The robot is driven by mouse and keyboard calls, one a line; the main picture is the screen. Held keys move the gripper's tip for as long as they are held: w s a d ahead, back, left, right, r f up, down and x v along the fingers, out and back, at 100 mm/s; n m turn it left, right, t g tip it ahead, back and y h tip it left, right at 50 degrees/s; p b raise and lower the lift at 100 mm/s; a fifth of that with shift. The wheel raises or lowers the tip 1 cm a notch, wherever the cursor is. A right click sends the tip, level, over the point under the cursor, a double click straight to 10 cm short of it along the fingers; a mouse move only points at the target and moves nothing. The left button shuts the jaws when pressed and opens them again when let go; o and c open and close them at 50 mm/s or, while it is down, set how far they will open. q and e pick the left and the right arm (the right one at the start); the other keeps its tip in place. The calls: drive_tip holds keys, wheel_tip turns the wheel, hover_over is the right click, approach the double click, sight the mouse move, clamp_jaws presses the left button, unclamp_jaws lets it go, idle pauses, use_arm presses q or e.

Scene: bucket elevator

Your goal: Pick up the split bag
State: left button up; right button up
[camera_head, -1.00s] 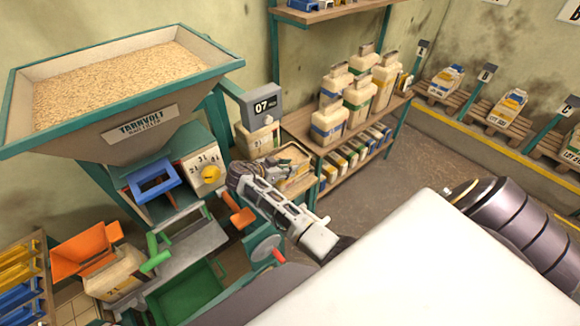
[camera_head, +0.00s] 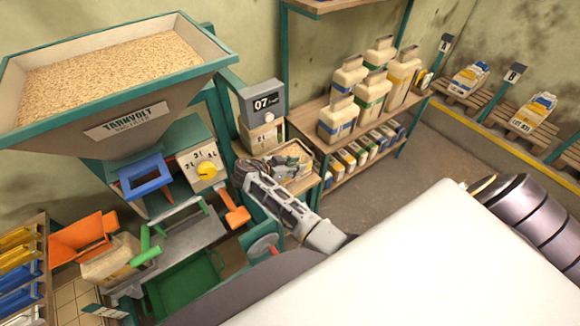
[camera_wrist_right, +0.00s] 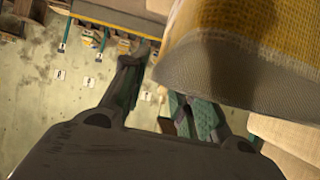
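Another beige bag (camera_head: 110,262) sits under an orange chute at lower left.
A grain hopper (camera_head: 125,120) stands at left with a yellow dial. The scale display (camera_head: 262,100) reads 07. A wooden shelf (camera_head: 325,148) holds several bags. Bags lie on pallets (camera_head: 520,130) along the right wall. Brown floor (camera_head: 410,165) between shelf and pallets is clear.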

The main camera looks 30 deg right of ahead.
drive_tip(key=shift+a+r, duration=0.1)
drive_tip(key=shift+a, duration=0.05)
drive_tip(key=shift+c, duration=0.2)
clamp_jaws()
drive_tip(key=shift+w+r, duration=0.1)
drive_tip(key=shift+w, duration=0.05)
idle(0.3)
